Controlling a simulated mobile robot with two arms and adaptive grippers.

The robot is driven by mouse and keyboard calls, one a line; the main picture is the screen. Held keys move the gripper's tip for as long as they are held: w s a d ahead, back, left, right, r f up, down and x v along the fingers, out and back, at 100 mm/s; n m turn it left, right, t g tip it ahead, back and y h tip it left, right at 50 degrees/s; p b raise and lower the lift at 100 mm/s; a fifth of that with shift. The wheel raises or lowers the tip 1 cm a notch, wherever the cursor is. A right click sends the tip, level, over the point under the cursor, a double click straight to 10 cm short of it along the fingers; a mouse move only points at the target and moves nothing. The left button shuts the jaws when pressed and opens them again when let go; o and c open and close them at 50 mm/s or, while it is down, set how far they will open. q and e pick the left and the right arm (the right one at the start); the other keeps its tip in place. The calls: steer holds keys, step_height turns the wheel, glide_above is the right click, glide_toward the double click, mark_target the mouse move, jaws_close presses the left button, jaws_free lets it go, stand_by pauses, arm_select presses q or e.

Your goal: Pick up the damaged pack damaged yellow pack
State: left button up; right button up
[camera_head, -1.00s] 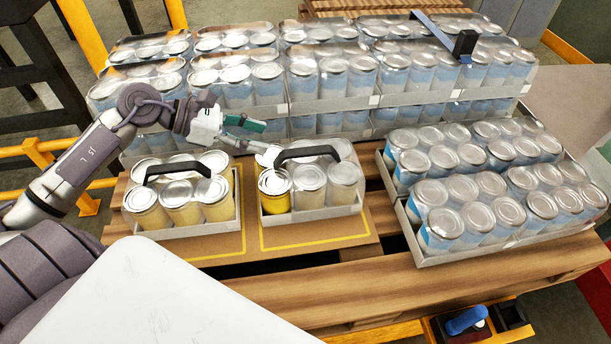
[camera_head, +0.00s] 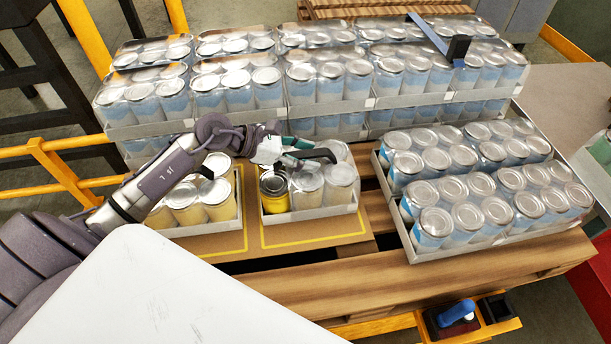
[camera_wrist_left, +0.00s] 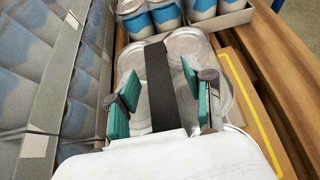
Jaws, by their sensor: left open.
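The right-hand pack (camera_head: 309,190) on the cardboard mat holds several cans in a grey tray under a black carry handle (camera_head: 318,156). Its front-left can (camera_head: 275,194) is a stronger yellow with a darker lid, unlike the pale cans beside it. I cannot make out a dent. My left gripper (camera_head: 304,149) is over this pack at its handle. In the left wrist view the gripper (camera_wrist_left: 160,100) is open, with one teal finger on each side of the black handle (camera_wrist_left: 160,80). The fingers look apart from the strap. My right gripper is out of view.
Another yellow pack (camera_head: 197,206) stands close on the left, partly behind my arm. Stacked blue-and-white can trays (camera_head: 330,105) form a wall behind. More blue-can trays (camera_head: 480,190) lie to the right. The pallet's front boards (camera_head: 420,275) are clear.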

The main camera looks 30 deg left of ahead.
arm_select(q)
steer(key=shift+c, duration=0.3)
jaws_close()
steer(key=shift+r, duration=0.15)
steer(key=shift+r, duration=0.1)
